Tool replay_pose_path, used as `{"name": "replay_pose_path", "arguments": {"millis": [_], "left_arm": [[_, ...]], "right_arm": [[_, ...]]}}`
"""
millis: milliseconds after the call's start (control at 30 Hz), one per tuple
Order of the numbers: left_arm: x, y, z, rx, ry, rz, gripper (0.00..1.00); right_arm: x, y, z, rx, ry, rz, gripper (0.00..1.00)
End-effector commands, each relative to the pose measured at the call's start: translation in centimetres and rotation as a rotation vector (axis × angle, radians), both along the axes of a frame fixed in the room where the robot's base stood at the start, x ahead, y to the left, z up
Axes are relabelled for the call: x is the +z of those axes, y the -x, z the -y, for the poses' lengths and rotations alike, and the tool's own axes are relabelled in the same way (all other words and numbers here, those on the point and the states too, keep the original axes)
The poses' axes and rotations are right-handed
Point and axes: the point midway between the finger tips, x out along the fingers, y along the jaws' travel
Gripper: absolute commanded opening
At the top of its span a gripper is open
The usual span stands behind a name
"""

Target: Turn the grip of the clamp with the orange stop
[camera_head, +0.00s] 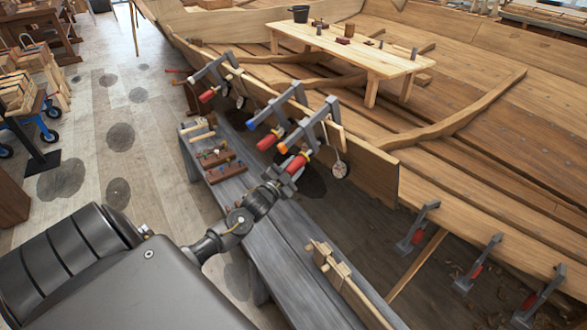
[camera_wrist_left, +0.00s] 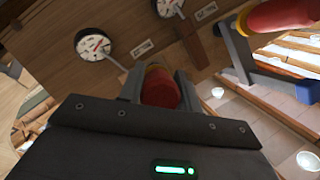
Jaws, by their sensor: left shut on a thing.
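The clamp with the orange stop (camera_head: 282,148) sits on the edge of the hull plank, the nearest of the upper row of clamps. Its red grip (camera_head: 297,163) points down toward my arm. My left gripper (camera_head: 287,174) is shut on this grip. In the left wrist view the red grip (camera_wrist_left: 161,90), with a yellow collar above it, lies between the two fingers of my left gripper (camera_wrist_left: 158,82). The fingers hide the sides of the grip. My right gripper is not in view.
A clamp with a blue stop (camera_head: 252,124) is close beside. A round dial (camera_head: 340,171) hangs near the held clamp. A grey bench (camera_head: 262,228) with blocks runs below my arm. More clamps (camera_head: 418,228) line the lower plank. A wooden table (camera_head: 372,62) stands inside the hull.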

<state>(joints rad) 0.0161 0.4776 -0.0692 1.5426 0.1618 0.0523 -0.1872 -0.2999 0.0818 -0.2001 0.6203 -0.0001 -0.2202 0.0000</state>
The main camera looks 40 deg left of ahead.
Motion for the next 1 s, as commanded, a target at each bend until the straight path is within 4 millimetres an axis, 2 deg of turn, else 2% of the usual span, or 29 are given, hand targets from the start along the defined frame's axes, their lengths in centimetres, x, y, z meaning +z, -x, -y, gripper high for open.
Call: {"name": "replay_pose_path", "arguments": {"millis": [567, 600, 733, 1000], "left_arm": [[0.07, -0.02, 0.01, 0.011, -0.03, 0.006, 0.11], [0.06, -0.02, 0.01, 0.011, -0.029, 0.006, 0.39], [0.05, -0.01, 0.01, 0.01, -0.029, 0.006, 0.56], [0.0, 0.05, 0.01, 0.01, -0.029, 0.006, 0.56]], "right_arm": [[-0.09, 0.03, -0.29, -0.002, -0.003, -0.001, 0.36], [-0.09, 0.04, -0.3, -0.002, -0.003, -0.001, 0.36], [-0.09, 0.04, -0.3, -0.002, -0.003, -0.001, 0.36], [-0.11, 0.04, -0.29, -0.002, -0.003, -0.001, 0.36]]}}
